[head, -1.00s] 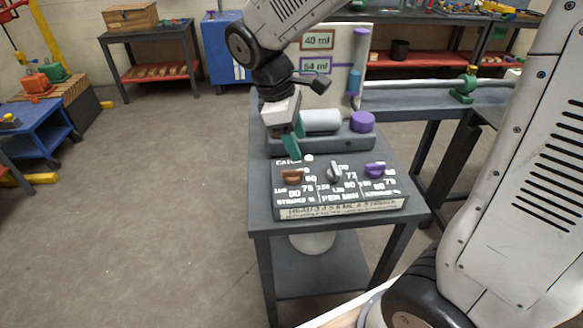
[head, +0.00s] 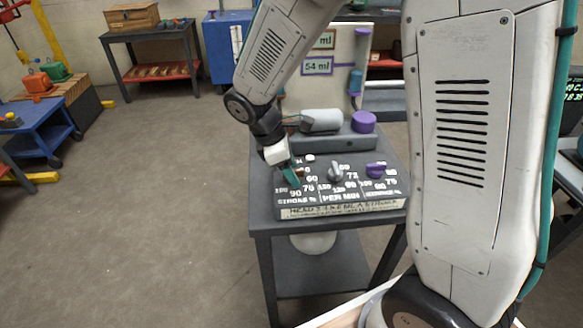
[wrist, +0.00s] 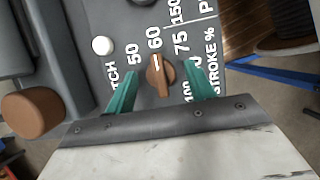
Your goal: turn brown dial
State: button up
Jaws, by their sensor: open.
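The brown dial (wrist: 159,75) sits on the dark control panel (head: 345,200), with a white pointer line aimed near the 60 mark. In the wrist view my gripper (wrist: 160,82) is open, with one teal finger on each side of the dial and a visible gap on both sides. In the head view my gripper (head: 291,174) is low over the panel's left end and hides most of the dial. A grey dial (head: 335,172) and a purple dial (head: 376,170) stand to the right on the same panel.
A white button (wrist: 102,45) is close to the brown dial. A brown round cap (wrist: 33,110) shows at the left of the wrist view. Behind the panel are a grey-white cylinder (head: 321,120) and a purple cap (head: 364,122). The floor left of the table is clear.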

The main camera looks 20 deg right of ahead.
jog(key=c, duration=1)
jog(key=shift+o, duration=0.2)
jog(key=shift+m, duration=0.3)
jog(key=m, duration=0.2)
jog(key=m+g+y, duration=0.1)
jog(key=m, duration=0.1)
jog(key=shift+w+d+g, duration=0.1)
jog(key=shift+w+g, duration=0.05)
jog(key=shift+g, duration=0.15)
jog(key=shift+m+g+y, duration=0.4)
jog(key=shift+m+y, duration=0.3)
jog(key=shift+m, duration=1.4)
jog(key=o, duration=1)
jog(key=shift+c, duration=0.2)
